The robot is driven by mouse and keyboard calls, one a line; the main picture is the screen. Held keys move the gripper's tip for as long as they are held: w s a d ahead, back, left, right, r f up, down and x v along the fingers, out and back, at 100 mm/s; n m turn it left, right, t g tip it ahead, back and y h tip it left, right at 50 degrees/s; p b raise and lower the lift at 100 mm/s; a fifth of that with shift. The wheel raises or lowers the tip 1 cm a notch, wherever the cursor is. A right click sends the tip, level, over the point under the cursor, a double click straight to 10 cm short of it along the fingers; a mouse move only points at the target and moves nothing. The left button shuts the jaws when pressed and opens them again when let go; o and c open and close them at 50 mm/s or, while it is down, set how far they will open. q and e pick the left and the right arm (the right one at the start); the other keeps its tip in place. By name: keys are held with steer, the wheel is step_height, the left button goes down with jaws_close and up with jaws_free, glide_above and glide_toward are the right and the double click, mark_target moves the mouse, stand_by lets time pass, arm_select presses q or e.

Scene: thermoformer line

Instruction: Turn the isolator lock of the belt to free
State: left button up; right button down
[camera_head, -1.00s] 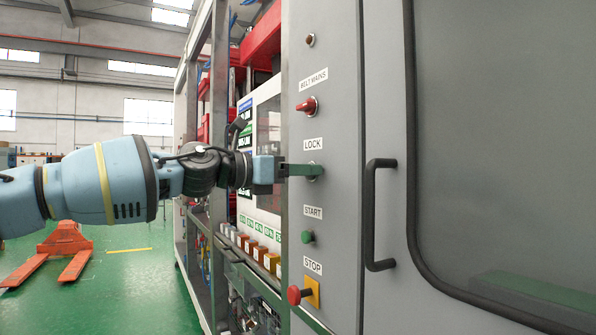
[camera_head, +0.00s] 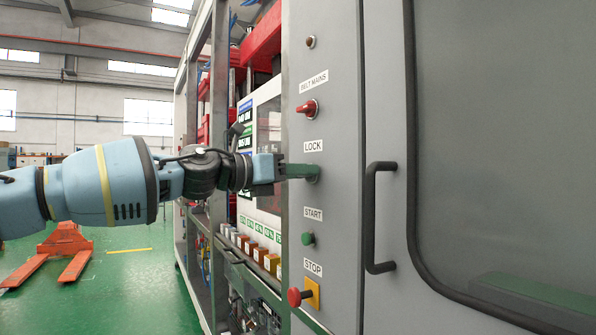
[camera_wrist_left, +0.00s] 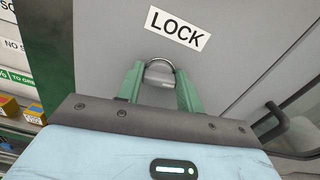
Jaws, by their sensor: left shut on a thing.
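The isolator lock (camera_wrist_left: 159,72) is a small grey metal piece with a round collar, on the grey panel just below the LOCK label (camera_head: 313,146). In the left wrist view it sits between the two green fingers of my left gripper (camera_wrist_left: 158,88), which is shut on it. In the head view my left gripper (camera_head: 303,172) reaches the panel from the left, and its fingers hide most of the lock. Which way the lock is turned cannot be told. My right gripper is not in view.
The red BELT MAINS switch (camera_head: 306,108) is above the lock. The green START button (camera_head: 308,239) and the red STOP button (camera_head: 295,297) on its yellow plate are below. A black door handle (camera_head: 371,215) stands out to the right. An orange pallet truck (camera_head: 62,245) is on the floor.

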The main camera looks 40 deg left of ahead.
arm_select(q)
steer(key=shift+w+a+f+n+p, duration=0.1)
steer(key=shift+n+p, duration=1.1)
steer(key=shift+n, duration=2.75)
steer(key=shift+a+f+n+p, duration=0.1)
steer(key=shift+n+p, duration=1.1)
steer(key=shift+n, duration=3.05)
steer(key=o, duration=1)
steer(key=shift+p+v, duration=1)
steer(key=shift+v, duration=2.95)
